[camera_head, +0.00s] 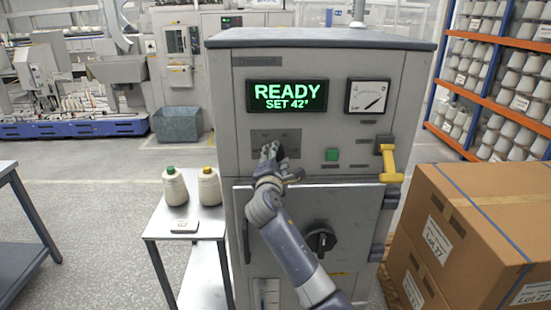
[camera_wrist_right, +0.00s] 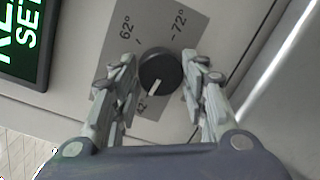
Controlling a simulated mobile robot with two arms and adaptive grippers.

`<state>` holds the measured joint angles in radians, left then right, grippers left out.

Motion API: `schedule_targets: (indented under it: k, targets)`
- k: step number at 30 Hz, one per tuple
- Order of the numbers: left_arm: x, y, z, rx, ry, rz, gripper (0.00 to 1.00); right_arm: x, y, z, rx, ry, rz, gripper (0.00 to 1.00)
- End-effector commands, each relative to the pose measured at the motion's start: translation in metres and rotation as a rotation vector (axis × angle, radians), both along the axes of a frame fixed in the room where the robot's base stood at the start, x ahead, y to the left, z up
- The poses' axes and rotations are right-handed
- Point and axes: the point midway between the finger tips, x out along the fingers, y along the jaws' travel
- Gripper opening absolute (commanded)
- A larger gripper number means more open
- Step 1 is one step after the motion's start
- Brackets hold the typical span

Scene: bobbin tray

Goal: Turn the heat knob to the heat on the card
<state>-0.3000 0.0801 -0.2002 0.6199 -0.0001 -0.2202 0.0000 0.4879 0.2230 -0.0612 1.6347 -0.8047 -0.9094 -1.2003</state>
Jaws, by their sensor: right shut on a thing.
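The heat knob (camera_wrist_right: 160,70) is round and black with a white pointer. In the right wrist view its pointer is at the 42° mark; 62° and 72° marks also show on its grey plate (camera_wrist_right: 187,18). My right gripper (camera_head: 271,153) is at the plate on the machine front, its fingers on both sides of the knob and shut on it. In the head view the gripper mostly hides the knob. The display (camera_head: 286,96) reads READY, SET 42°. A small white card (camera_head: 184,226) lies on the side table; its writing is too small to read. My left gripper is out of view.
The machine front has a dial gauge (camera_head: 367,96), a green button (camera_head: 332,154), a yellow handle (camera_head: 388,165) and a black door knob (camera_head: 321,239). Cardboard boxes (camera_head: 450,215) stand at right.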

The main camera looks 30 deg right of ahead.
Motion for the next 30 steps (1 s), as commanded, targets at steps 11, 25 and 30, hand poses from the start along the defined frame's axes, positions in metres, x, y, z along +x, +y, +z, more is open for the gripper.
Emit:
schedule_targets:
  k: [11,25,30]
  targets:
    - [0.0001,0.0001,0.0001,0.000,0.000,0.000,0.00,-0.0001,0.0003,0.0013,0.279,-0.170,0.001,0.17]
    - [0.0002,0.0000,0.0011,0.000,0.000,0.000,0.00,-0.0007,-0.0008,0.0026,0.660,-0.405,0.000,0.17]
    - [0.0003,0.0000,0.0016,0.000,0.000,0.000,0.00,-0.0011,-0.0014,0.0026,0.798,-0.489,-0.001,0.17]
